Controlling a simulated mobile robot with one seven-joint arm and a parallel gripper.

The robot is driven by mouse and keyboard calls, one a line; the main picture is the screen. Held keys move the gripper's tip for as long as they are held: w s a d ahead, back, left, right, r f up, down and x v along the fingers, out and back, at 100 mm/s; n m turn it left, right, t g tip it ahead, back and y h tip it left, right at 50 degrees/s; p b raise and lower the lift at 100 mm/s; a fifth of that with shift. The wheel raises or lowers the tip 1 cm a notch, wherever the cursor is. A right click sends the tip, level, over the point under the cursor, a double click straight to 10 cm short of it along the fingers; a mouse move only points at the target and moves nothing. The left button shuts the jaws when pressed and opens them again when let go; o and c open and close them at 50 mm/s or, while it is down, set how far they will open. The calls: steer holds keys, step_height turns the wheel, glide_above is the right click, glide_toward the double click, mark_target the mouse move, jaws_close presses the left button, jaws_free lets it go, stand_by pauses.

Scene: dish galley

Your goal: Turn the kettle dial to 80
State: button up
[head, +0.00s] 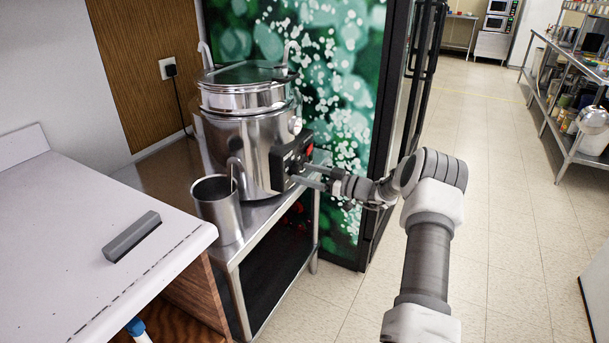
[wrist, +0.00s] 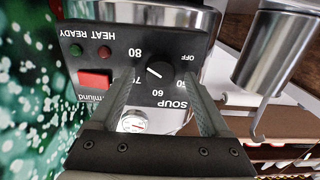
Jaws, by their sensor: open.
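The steel kettle (head: 245,130) stands on a metal stand with its lid on. Its black control box (head: 284,165) faces my gripper (head: 312,178). In the wrist view the black dial (wrist: 161,74) sits on the panel, with the lettering upside down. Its white mark points to the upper left in the picture, roughly between the 80 label (wrist: 135,54) and the partly covered 70. My gripper (wrist: 161,88) is open, with one finger on each side of the dial. I cannot tell whether the fingers touch it.
A red switch (wrist: 95,80) and two indicator lights are beside the dial. A steel cup (head: 217,208) hangs or stands in front of the kettle. A white counter (head: 70,240) holds a grey block (head: 132,236). A green-patterned cabinet (head: 335,90) stands behind.

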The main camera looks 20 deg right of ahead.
steer(key=shift+w+a, duration=0.25)
steer(key=shift+w, duration=0.05)
jaws_close()
stand_by(0.3)
steer(key=shift+b, duration=0.3)
